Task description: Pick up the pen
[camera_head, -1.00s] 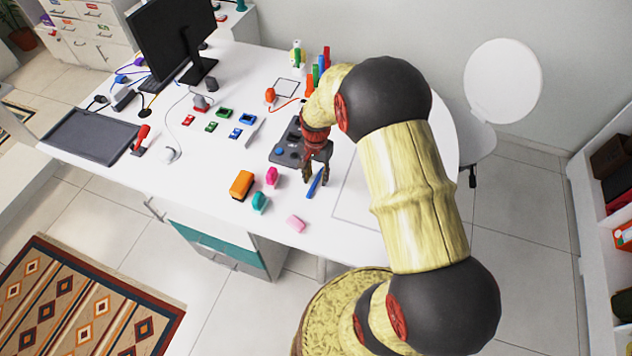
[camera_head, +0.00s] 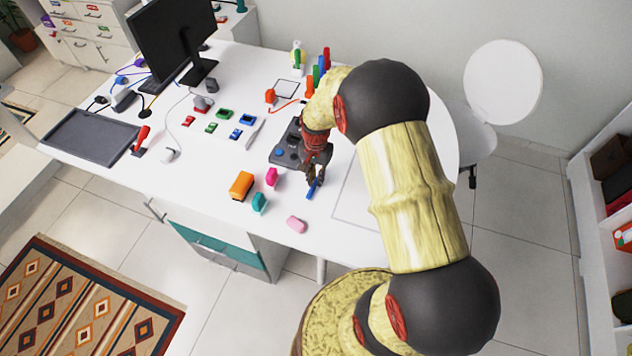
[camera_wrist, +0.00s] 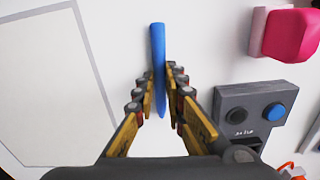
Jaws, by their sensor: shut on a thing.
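The blue pen (camera_head: 311,190) lies on or just above the white desk, right of the pink and teal blocks. It shows as a long blue stick between the fingers in the wrist view (camera_wrist: 158,42). My gripper (camera_head: 315,180) points down at the desk. In the wrist view my gripper (camera_wrist: 160,80) has its two fingers closed in on both sides of the pen, near its middle. My fingers hide part of the pen in the head view. I cannot tell whether the pen is clear of the desk top.
A grey control box (camera_head: 285,156) stands close left of my gripper. An orange block (camera_head: 242,185), a teal block (camera_head: 260,202), a magenta block (camera_head: 272,176) and a pink eraser (camera_head: 297,224) lie nearby. The desk (camera_head: 345,225) is bare to the front right.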

